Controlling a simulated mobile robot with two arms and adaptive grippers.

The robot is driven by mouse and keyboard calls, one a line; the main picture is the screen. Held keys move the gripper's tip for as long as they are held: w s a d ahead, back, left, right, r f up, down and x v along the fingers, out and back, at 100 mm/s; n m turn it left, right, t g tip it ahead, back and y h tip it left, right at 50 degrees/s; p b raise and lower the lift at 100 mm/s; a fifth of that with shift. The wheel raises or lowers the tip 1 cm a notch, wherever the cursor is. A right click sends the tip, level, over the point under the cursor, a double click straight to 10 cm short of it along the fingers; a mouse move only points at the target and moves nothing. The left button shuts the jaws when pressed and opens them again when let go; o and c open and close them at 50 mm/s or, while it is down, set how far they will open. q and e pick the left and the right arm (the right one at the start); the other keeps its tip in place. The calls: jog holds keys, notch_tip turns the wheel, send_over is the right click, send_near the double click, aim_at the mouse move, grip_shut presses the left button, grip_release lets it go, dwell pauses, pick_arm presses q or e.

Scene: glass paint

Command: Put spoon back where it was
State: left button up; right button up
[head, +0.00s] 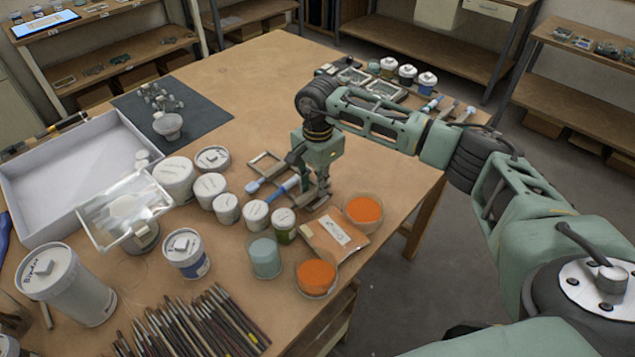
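My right gripper (313,190) points down over the middle of the table, just right of a small empty frame. Two slim tools lie by its fingers: one with a pale blue end (253,186) and one with a bright blue handle (287,186). I cannot tell which is the spoon, or whether the fingers hold either one, since they overlap in this view. More small tools (447,109) lie in a row near the table's far right edge, partly behind my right arm. My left gripper is not in view.
White lidded jars (227,208) stand left of the gripper. Two bowls of orange powder (316,277) (363,210), a packet (335,238) and a glass cup (264,256) are in front. Brushes (190,328) lie at the near edge. A white tray (75,165) is left. The table's far middle is clear.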

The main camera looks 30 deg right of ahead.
jog(key=o, duration=0.5)
notch_tip(320, 180, up, 12)
jog(key=shift+r, duration=0.1)
dwell(0.4)
